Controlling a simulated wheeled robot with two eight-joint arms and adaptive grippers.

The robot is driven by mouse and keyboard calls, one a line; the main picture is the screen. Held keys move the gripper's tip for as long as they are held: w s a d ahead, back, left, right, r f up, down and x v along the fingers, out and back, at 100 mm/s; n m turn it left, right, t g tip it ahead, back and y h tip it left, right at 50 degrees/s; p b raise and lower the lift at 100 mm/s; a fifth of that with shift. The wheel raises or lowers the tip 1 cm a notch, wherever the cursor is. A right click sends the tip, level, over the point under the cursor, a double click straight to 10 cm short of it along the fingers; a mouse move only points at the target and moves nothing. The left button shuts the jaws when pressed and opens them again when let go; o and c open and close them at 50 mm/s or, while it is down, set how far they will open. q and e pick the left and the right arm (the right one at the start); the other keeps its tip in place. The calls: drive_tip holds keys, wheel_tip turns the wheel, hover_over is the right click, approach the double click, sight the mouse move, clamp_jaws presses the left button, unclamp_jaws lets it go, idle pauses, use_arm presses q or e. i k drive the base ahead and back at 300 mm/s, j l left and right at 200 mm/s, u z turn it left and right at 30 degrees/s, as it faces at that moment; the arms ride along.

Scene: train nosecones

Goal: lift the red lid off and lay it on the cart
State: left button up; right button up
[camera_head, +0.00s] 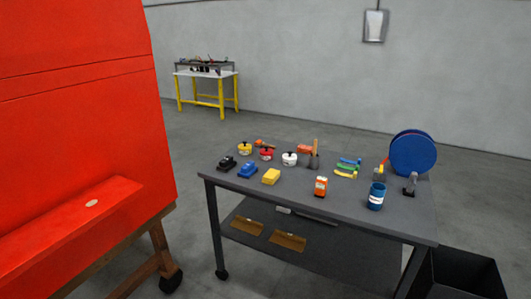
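A large red nosecone body (80,130) fills the left side, resting on a wooden stand (160,250) with a dark caster. Low on it is a long red panel or ledge (75,217) with a small pale oval spot; I cannot tell whether this is the lid. A thin seam line runs across the red body higher up. The dark grey cart (335,203) stands to the right, a gap apart from the stand. A small red pot-like item (267,155) sits on its top. Neither of my grippers is in view.
A black bin (465,275) stands at the right. A yellow-legged table (207,76) is far back.

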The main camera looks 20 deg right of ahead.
sight(267, 151)
drive_tip(key=i+z, duration=0.15)
drive_tip(key=z, duration=0.2)
drive_tip(key=i+z, duration=0.15)
drive_tip(key=z, duration=0.25)
drive_tip(key=i+z, duration=0.15)
drive_tip(key=z, duration=0.2)
